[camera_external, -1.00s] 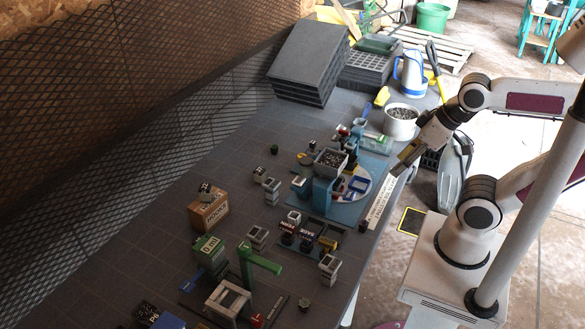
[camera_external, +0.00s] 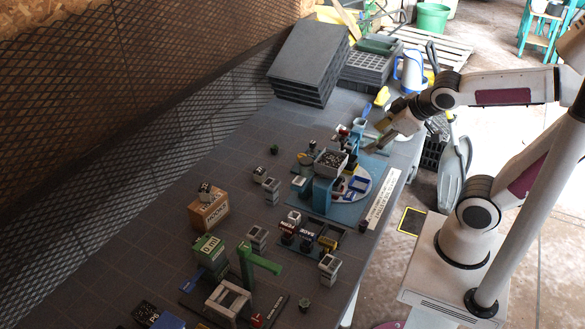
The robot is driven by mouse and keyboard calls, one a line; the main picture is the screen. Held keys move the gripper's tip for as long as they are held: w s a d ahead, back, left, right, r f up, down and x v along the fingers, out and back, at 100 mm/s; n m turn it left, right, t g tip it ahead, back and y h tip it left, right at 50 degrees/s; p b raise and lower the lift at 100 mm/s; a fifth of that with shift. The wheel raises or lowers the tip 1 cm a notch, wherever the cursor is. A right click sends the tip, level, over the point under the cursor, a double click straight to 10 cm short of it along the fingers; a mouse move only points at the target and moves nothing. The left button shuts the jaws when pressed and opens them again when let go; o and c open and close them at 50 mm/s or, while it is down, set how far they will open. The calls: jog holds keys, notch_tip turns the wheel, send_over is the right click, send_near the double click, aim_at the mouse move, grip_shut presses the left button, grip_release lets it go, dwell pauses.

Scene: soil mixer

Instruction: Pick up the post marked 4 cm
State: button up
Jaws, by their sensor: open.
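Several small grey posts or blocks with pale label faces stand on the dark bench, among them one at the middle (camera_external: 272,190), one left of the black rack (camera_external: 257,238) and one near the front edge (camera_external: 329,268). Their markings are too small to read, so I cannot tell which is marked 4 cm. My gripper (camera_external: 377,137) is open with nothing seen in it. It hangs above the back right of the bench, near the soil mixer and apart from these posts.
The blue mixer with a grey soil hopper (camera_external: 331,163) stands at the bench's right side. A green post with an arm (camera_external: 258,262) and a wooden box (camera_external: 208,212) stand farther left. Stacked grey trays (camera_external: 308,62) fill the back. The bench's left middle is mostly clear.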

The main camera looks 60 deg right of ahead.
jog(key=w+f+n+t+y, duration=0.2)
jog(key=w+f+n, duration=0.15)
jog(key=w, duration=0.55)
jog(key=w+f+n+t+y, duration=0.1)
jog(key=w+f+n, duration=0.1)
jog(key=w+n, duration=0.45)
jog(key=w+a+f+n+g+y, duration=0.25)
jog(key=a+f+y, duration=0.25)
jog(key=a+f, duration=0.3)
jog(key=s+a+f+n+g+y, duration=0.2)
jog(key=s+a+g+y, duration=0.2)
jog(key=s, duration=0.4)
jog(key=s+a+f+n+g+y, duration=0.2)
jog(key=s+a+g+y, duration=0.2)
jog(key=s, duration=0.4)
jog(key=shift+s+f+y, duration=0.35)
jog(key=shift+y, duration=0.25)
jog(key=shift+f, duration=0.1)
